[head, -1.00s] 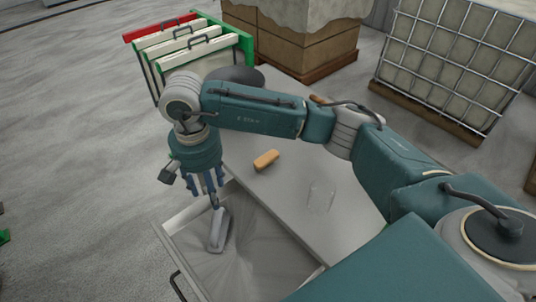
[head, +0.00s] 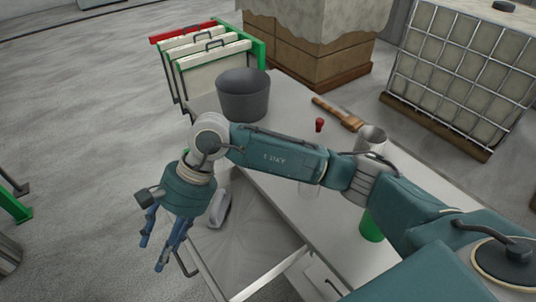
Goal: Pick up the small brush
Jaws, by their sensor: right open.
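A brush with a wooden handle (head: 338,113) lies on the far right part of the grey table top. A grey elongated object (head: 219,208) lies in the open drawer (head: 245,235); I cannot tell whether it is a brush too. My right gripper (head: 152,255) is open and empty, fingers pointing down, left of the drawer and apart from the grey object. My right arm crosses in front of the table and hides part of its top. My left gripper is not in view.
On the table (head: 285,98) stand a dark grey bucket (head: 242,95), a small red item (head: 319,125), a metal cup (head: 371,138) and a green container (head: 371,228). A rack of framed panels (head: 215,60) stands behind. Floor at left is mostly clear.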

